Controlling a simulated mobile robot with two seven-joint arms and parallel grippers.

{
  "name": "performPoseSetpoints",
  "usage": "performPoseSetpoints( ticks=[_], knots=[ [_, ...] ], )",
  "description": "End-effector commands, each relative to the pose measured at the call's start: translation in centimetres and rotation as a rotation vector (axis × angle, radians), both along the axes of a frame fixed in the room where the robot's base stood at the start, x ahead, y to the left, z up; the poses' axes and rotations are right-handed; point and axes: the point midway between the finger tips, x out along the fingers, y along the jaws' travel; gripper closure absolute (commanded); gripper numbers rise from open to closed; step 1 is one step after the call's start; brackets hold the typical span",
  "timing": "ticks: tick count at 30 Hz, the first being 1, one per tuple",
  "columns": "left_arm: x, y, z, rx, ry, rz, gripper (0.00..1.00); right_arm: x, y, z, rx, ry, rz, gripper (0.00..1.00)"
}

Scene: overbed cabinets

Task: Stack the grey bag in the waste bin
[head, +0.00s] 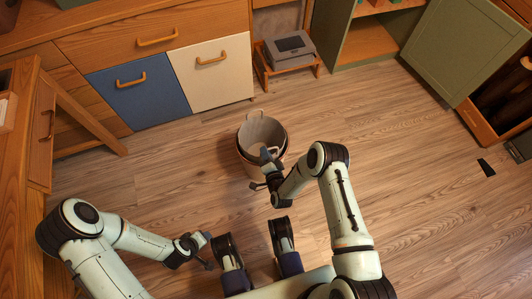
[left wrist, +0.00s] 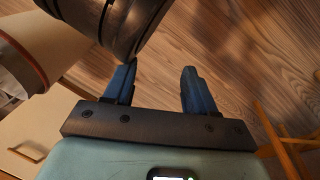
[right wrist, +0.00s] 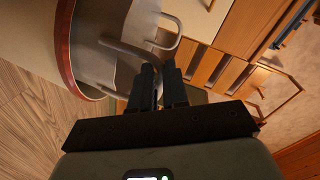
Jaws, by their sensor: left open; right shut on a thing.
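The waste bin (head: 245,161) stands on the floor in front of the drawers, and the grey bag (head: 262,129) is inside its mouth, a loop handle standing up at the far side. My right gripper (head: 264,163) is at the bin's near side. In the right wrist view its fingers (right wrist: 160,82) are shut on a grey strap of the bag (right wrist: 124,48), beside the bin's reddish rim (right wrist: 64,45). How far down the bag sits is hidden. My left gripper (head: 208,252) is open and empty, low over the floor to the left; its fingers show in the left wrist view (left wrist: 156,88).
A cabinet with a blue drawer (head: 140,95) and a white drawer (head: 213,85) stands behind the bin. A grey device (head: 290,50) sits on a low wooden stand. An open green door (head: 465,45) is at upper right. The floor on the right is mostly clear.

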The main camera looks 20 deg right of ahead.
Motion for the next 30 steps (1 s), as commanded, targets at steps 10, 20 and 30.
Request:
performPoseSetpoints(
  ticks=[10,20,30],
  knots=[
    [-0.8,0.1,-0.8,-0.002,0.028,0.002,0.44,0.0,0.0,-0.6,0.000,-0.001,0.000,1.00],
    [-1.3,0.2,-1.1,-0.003,0.044,0.002,0.44,0.0,0.0,-0.8,0.000,0.000,-0.001,0.76],
    [-1.2,0.2,-1.1,-0.003,0.041,0.003,0.44,0.0,0.0,-0.8,0.000,0.000,-0.001,0.60]
  ],
)
